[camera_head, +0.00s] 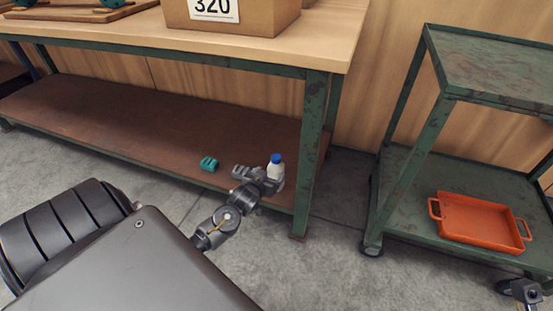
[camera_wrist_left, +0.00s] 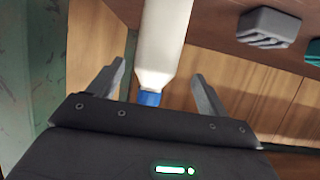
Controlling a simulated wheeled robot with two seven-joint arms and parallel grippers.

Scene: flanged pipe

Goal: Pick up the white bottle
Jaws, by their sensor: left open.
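The white bottle (camera_head: 277,171) with a blue cap stands upright on the lower shelf of the workbench, near its right front leg. My left gripper (camera_head: 269,184) is at the bottle, at the shelf's front edge. In the left wrist view the bottle (camera_wrist_left: 163,40) runs between the two spread fingers of the gripper (camera_wrist_left: 158,72), its blue cap nearest the palm. Gaps show between the bottle and both fingers, so the gripper is open. Part of what seems to be my right gripper (camera_head: 526,291) shows at the bottom right; its jaws are not clear.
A grey block (camera_head: 241,171) lies just left of the bottle, and a teal block (camera_head: 208,163) lies farther left. The green bench leg (camera_head: 312,150) stands close on the right. A green cart (camera_head: 395,195) holds an orange tray (camera_head: 480,222). The shelf's left part is clear.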

